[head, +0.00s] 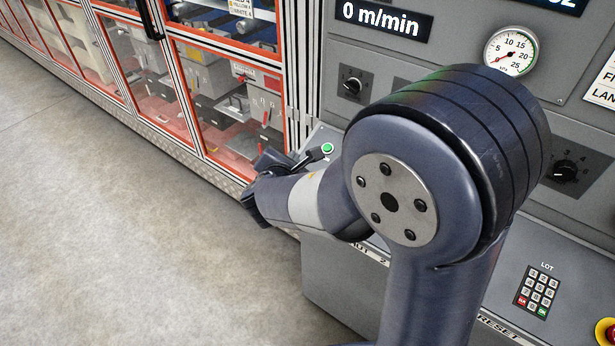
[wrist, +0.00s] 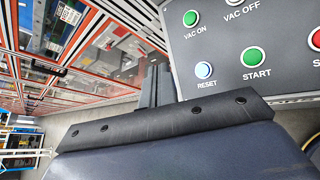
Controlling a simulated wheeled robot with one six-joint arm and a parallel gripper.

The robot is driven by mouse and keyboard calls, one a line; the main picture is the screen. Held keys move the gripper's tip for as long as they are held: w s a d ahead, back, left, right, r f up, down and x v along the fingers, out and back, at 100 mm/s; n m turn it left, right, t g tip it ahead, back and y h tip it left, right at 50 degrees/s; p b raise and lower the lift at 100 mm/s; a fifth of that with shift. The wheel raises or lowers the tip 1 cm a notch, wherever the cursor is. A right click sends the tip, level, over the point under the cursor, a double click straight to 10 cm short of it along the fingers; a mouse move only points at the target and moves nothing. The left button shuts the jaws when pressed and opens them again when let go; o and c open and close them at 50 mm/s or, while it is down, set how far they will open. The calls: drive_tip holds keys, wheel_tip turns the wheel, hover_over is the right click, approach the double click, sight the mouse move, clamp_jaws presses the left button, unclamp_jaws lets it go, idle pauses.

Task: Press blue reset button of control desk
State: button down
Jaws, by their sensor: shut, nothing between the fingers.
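The blue reset button (wrist: 204,70) shows in the wrist view on the grey sloped panel of the control desk (wrist: 235,55), above the label RESET. It is pale blue with a light ring. My gripper (wrist: 157,75) is shut and empty, just left of the panel's edge and left of the button in the wrist view. I cannot tell its height over the panel. In the head view my gripper (head: 318,153) shows at the left end of the desk, and my arm hides most of the panel and the blue button.
A green START button (wrist: 250,57), a green VAC ON button (wrist: 190,18) and a red button (wrist: 315,38) sit near the blue one. A keypad (head: 537,291) is farther right on the desk. A red-framed glazed enclosure (head: 190,85) stands left. The floor (head: 120,220) is clear.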

drive_tip(key=shift+f, duration=0.1)
drive_tip(key=f+b, duration=0.2)
drive_tip(key=w+d+f+b, duration=0.1)
drive_tip(key=f+b, duration=0.1)
drive_tip(key=w+d+f+b, duration=0.1)
drive_tip(key=f+b, duration=0.1)
drive_tip(key=f, duration=0.1)
drive_tip(key=shift+w, duration=0.15)
drive_tip(key=shift+w+d+f+b, duration=0.1)
drive_tip(key=shift+w+f+b, duration=0.15)
drive_tip(key=shift+f+b, duration=0.35)
drive_tip(key=shift+b, duration=0.35)
idle(1.2)
drive_tip(key=shift+w+d+f+b, duration=0.1)
drive_tip(key=shift+f+b, duration=0.15)
drive_tip(key=shift+b, duration=0.15)
drive_tip(key=shift+w+d+f+b, duration=0.15)
drive_tip(key=shift+f+b, duration=0.25)
drive_tip(key=shift+b, duration=0.2)
idle(0.7)
drive_tip(key=shift+r, duration=0.1)
drive_tip(key=shift+s+a+r+p, duration=0.25)
drive_tip(key=shift+s+r+p, duration=0.05)
drive_tip(key=shift+r+p, duration=0.35)
drive_tip(key=shift+r, duration=0.1)
